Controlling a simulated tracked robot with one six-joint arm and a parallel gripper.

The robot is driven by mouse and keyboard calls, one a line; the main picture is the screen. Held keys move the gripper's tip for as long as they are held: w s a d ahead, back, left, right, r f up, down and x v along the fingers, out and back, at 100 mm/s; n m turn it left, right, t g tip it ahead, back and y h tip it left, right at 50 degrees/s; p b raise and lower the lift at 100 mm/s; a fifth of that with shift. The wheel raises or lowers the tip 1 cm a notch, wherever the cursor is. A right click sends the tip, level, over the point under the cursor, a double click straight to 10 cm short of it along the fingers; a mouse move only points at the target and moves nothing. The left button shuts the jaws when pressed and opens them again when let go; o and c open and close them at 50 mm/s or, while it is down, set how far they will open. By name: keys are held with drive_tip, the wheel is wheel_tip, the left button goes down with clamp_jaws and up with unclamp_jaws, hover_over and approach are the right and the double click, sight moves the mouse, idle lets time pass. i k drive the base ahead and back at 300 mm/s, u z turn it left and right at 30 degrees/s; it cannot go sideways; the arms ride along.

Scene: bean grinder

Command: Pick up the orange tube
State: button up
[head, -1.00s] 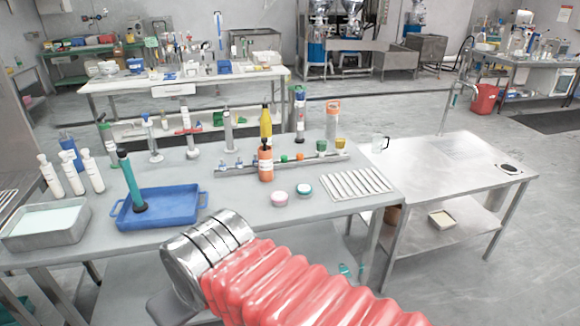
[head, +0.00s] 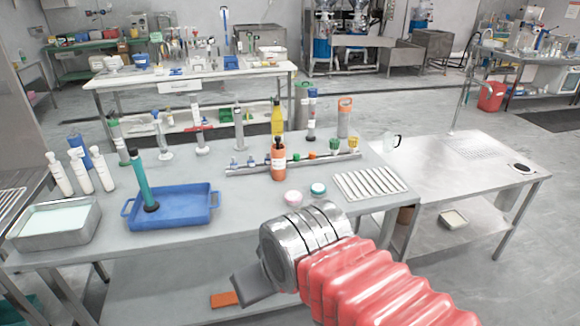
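An orange bottle with a dark top (head: 278,162) stands upright near the middle of the grey table, in front of a rail of small coloured caps. A grey cylinder with an orange top (head: 345,120) stands farther back on the right. A flat orange piece (head: 224,299) lies on the shelf below the table. I cannot tell which of these is the tube. My gripper (head: 249,288) shows as a grey, angled part at the metal end of my red-sleeved arm, in front of the table. It is apart from the orange bottle; its fingers cannot be made out.
A blue tray (head: 205,217) holds an upright teal tube (head: 141,180). A metal pan (head: 80,228) and white bottles stand at left. Two small round jars (head: 293,198) and a ribbed white tray (head: 388,191) lie at right. A lower metal table (head: 485,185) adjoins the right side.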

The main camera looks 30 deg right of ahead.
sight(278, 158)
drive_tip(key=u, duration=0.05)
drive_tip(key=i, duration=1)
drive_tip(key=z, duration=0.05)
